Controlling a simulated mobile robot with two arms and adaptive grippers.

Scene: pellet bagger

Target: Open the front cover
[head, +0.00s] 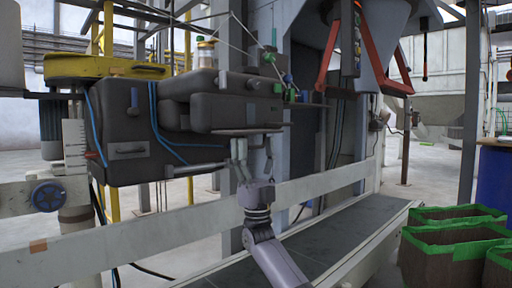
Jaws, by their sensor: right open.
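The bagger's dark grey sewing or sealing head is at upper left, made of rounded housings. Its lower left box (120,165) has a small handle (129,151) on its face. A bulkier housing (235,103) sits to its right, with a thin plate (232,131) along its bottom edge. I cannot tell for sure which panel is the front cover; no panel looks swung open. My right gripper (254,152) points up, open, its fingertips just below the right end of that plate. Nothing shows between its fingers, and contact with the plate is unclear. My left gripper is out of view.
A pale rail (325,185) crosses behind my right gripper, above a dark conveyor belt (335,235). Brown bags with green rims (455,240) stand at lower right by a blue drum (494,180). Red clamp arms (330,55) hang at the hopper. A blue handwheel (47,196) is at left.

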